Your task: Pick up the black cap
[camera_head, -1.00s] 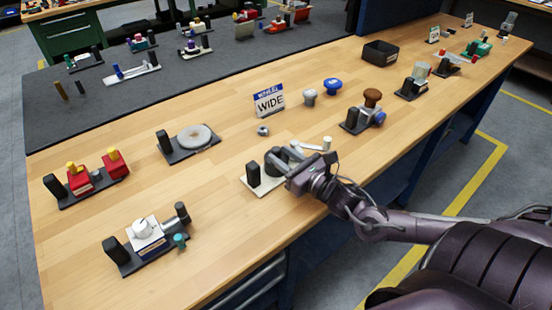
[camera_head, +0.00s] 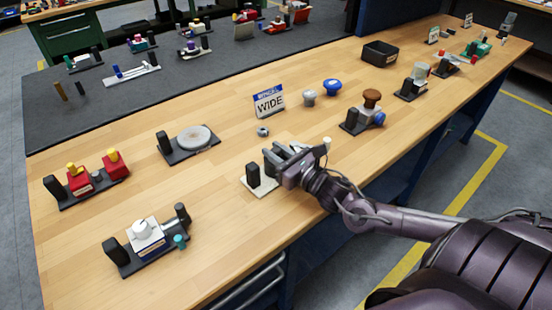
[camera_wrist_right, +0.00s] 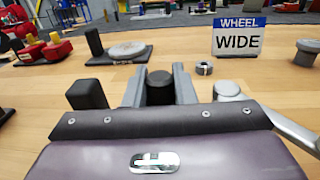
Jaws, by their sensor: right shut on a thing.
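The black cap (camera_wrist_right: 160,87) is a dark, rounded piece between the two grey fingers of my right gripper (camera_wrist_right: 159,84) in the wrist view. In the head view my right gripper (camera_head: 284,157) is over a cream base plate (camera_head: 264,190) near the bench's front edge. It is shut on the cap, which the fingers mostly hide there. A black upright block (camera_head: 253,174) stands on the plate, left of the gripper. I cannot tell how far the cap is above the plate. My left gripper is not in view.
Behind stand a "WIDE" sign (camera_head: 269,102), a small grey ring (camera_head: 263,132) and a grey knob (camera_head: 309,98). A round grey plate on a black base (camera_head: 194,140) is to the left. A brown-knobbed fixture (camera_head: 371,98) is to the right. Bare wood lies between them.

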